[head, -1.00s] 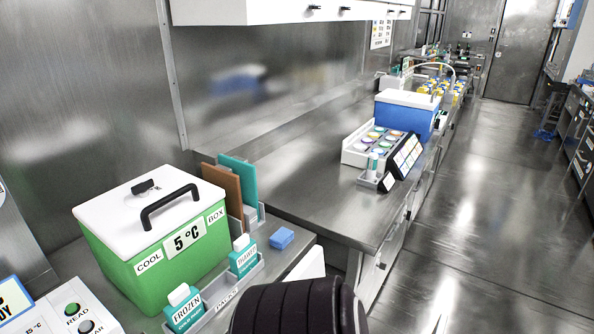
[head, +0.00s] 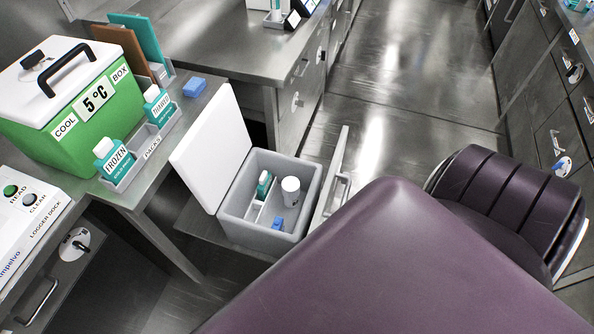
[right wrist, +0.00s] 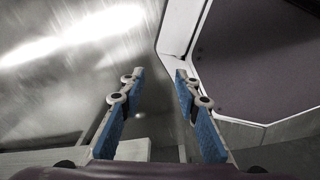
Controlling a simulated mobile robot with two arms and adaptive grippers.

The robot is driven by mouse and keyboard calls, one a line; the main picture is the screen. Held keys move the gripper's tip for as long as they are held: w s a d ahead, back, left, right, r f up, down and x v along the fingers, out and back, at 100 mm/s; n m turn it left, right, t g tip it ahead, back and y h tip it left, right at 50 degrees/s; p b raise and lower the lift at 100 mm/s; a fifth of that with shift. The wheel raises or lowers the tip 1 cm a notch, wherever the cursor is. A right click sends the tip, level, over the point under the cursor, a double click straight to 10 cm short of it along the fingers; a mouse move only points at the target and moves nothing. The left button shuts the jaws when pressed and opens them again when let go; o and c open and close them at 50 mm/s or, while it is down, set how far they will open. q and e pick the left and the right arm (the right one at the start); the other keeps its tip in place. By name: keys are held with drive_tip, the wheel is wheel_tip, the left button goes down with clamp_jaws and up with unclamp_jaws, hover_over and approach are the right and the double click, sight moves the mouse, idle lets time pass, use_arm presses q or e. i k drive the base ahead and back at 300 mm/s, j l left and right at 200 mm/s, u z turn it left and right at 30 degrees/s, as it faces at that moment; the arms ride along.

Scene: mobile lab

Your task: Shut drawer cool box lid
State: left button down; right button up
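The grey drawer cool box (head: 252,233) sits in a pulled-out drawer in the lower middle of the head view. Its white lid (head: 212,140) stands open, tilted up along the box's left side. A white-capped container (head: 290,190), a teal-labelled pack and a blue item show inside the box. My right gripper (right wrist: 160,78) is open, its two blue-padded fingers apart with nothing between them. A white-edged dark panel (right wrist: 270,60) is beside its right finger; I cannot tell which thing it is. In the head view my arm hides the right gripper. My left gripper is not in view.
The drawer front (head: 333,185) stands out right of the box. The green cool box (head: 85,110) with a white lid and a pack rack (head: 145,150) are on the left bench. A blue block (head: 195,86) lies at its edge. The floor (head: 400,80) beyond is clear.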

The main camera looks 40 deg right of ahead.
sight(210, 155)
drive_tip(key=k+l+z, duration=0.1)
drive_tip(key=l+z, duration=0.4)
drive_tip(key=z, duration=0.15)
drive_tip(key=l+z, duration=0.35)
drive_tip(key=i+j, duration=0.15)
drive_tip(key=j, duration=0.2)
drive_tip(key=i+j, duration=0.15)
drive_tip(key=j, duration=0.25)
